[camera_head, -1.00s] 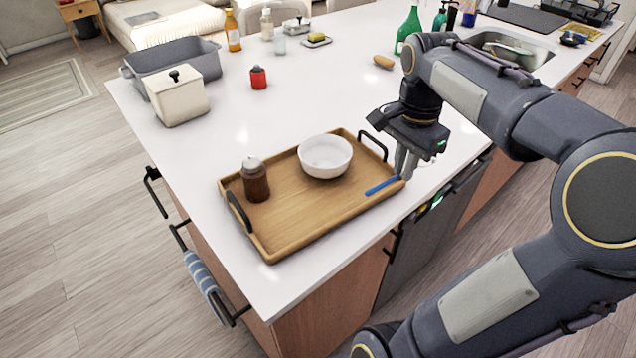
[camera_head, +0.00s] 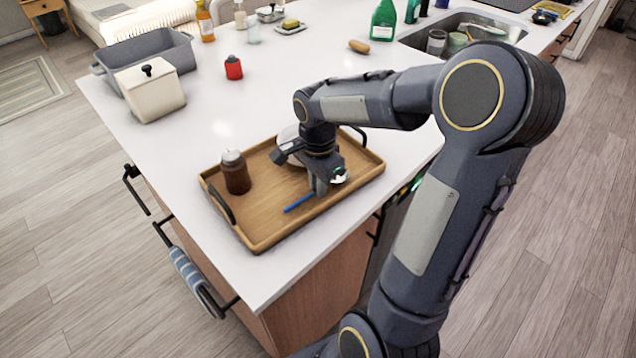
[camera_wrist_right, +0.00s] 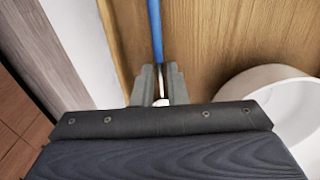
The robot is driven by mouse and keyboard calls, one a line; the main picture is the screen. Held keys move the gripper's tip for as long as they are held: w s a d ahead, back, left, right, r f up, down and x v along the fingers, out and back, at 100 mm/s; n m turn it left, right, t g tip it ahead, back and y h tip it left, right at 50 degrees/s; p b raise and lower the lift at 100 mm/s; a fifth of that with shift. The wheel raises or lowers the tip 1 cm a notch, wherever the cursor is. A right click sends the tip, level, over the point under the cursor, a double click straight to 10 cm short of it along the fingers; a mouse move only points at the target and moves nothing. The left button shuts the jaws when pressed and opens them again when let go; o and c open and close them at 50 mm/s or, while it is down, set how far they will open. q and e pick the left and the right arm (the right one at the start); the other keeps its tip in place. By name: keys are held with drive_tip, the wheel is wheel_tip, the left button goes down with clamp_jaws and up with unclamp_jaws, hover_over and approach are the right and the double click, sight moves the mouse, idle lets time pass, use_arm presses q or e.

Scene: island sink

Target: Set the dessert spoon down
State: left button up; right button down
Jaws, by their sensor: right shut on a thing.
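The dessert spoon has a blue handle (camera_head: 299,202) that sticks out to the left of my right gripper (camera_head: 318,190) in the head view. My right gripper is shut on the spoon, over the front part of the wooden tray (camera_head: 265,237). In the right wrist view the blue handle (camera_wrist_right: 155,32) runs away from between the fingertips (camera_wrist_right: 159,90), above the tray's wood (camera_wrist_right: 220,40). The far end of the spoon is hidden by the gripper. I cannot tell whether the spoon touches the tray. My left gripper is not in view.
A white bowl (camera_wrist_right: 270,105) stands on the tray close beside my right gripper, mostly hidden in the head view. A brown jar (camera_head: 236,174) stands at the tray's left. The tray has black handles (camera_head: 222,205). A white canister (camera_head: 150,92) and red bottle (camera_head: 233,68) stand farther back.

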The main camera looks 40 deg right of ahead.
drive_tip(key=shift+f, duration=0.2)
drive_tip(key=shift+f, duration=0.2)
drive_tip(key=c, duration=1.5)
unclamp_jaws()
drive_tip(key=shift+r, duration=0.1)
drive_tip(key=shift+o, duration=0.2)
wheel_tip(320, 180, up, 12)
drive_tip(key=s+a+f+n+t+y, duration=0.2)
drive_tip(key=s+a+n, duration=0.5)
drive_tip(key=n, duration=0.1)
drive_tip(key=s+a+f+n+t+y, duration=0.1)
drive_tip(key=s+a+f+n+t, duration=0.2)
drive_tip(key=s+a+n, duration=0.3)
drive_tip(key=shift+s+a+n+t+y+p, duration=0.3)
drive_tip(key=shift+s+a+n+y, duration=0.1)
drive_tip(key=shift+s+n, duration=0.7)
